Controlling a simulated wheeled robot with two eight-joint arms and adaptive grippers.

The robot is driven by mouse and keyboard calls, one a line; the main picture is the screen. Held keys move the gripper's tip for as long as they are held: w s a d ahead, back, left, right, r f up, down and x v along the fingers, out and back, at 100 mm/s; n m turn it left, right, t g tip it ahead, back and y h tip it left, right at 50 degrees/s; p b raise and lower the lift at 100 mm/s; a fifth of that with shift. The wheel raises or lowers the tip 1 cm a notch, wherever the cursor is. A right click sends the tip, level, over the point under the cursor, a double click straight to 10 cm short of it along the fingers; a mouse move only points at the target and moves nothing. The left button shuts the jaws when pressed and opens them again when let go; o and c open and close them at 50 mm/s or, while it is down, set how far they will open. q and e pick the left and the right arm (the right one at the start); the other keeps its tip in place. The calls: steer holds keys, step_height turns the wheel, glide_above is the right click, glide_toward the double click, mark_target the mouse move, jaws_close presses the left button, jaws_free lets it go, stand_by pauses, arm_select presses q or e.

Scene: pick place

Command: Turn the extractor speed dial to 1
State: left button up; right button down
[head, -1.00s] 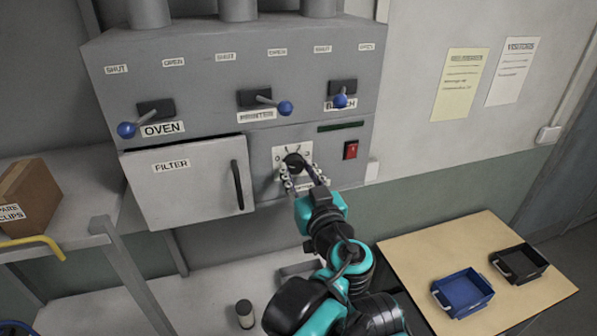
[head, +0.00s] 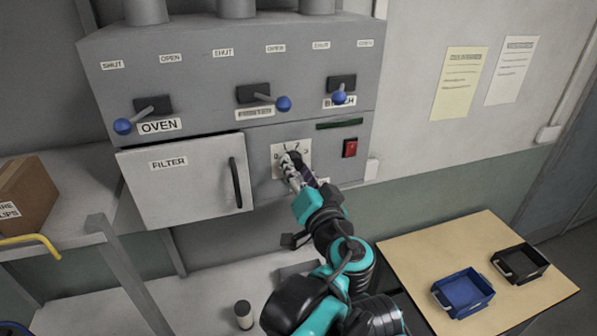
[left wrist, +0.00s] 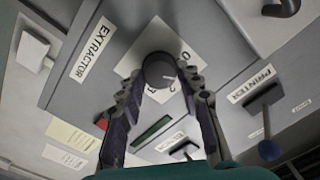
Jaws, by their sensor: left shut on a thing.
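The extractor dial (left wrist: 158,70) is a dark round knob on a white plate (head: 277,174) with numerals around it, low on the grey panel. My left gripper (head: 291,164) is at the dial, its arm coming up from the bottom of the head view. In the left wrist view its two fingers (left wrist: 160,76) are closed on opposite sides of the knob. The EXTRACTOR label (left wrist: 93,48) shows on the panel beside the plate. The fingers cover much of the dial in the head view, and I cannot tell which number it points to. My right gripper is not in view.
Blue-knobbed levers for oven (head: 123,126), printer (head: 283,104) and bench (head: 339,97) stick out above. A red switch (head: 350,148) is right of the dial; the filter door (head: 185,185) is left. A wooden table at lower right bears a blue tray (head: 463,293) and a black tray (head: 519,264).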

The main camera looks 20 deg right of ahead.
mark_target(290, 117)
arm_select(q)
steer(key=shift+w+m, duration=0.1)
steer(key=shift+m, duration=0.6)
steer(key=shift+r, duration=0.1)
steer(key=o, duration=1)
steer(key=shift+o, duration=1)
steer(key=shift+w, duration=0.35)
steer(key=shift+s+r, duration=0.15)
steer(key=shift+s, duration=0.1)
steer(key=r, duration=0.9)
steer(key=shift+w+r, duration=0.2)
steer(key=shift+w, duration=0.05)
steer(key=shift+a, duration=0.1)
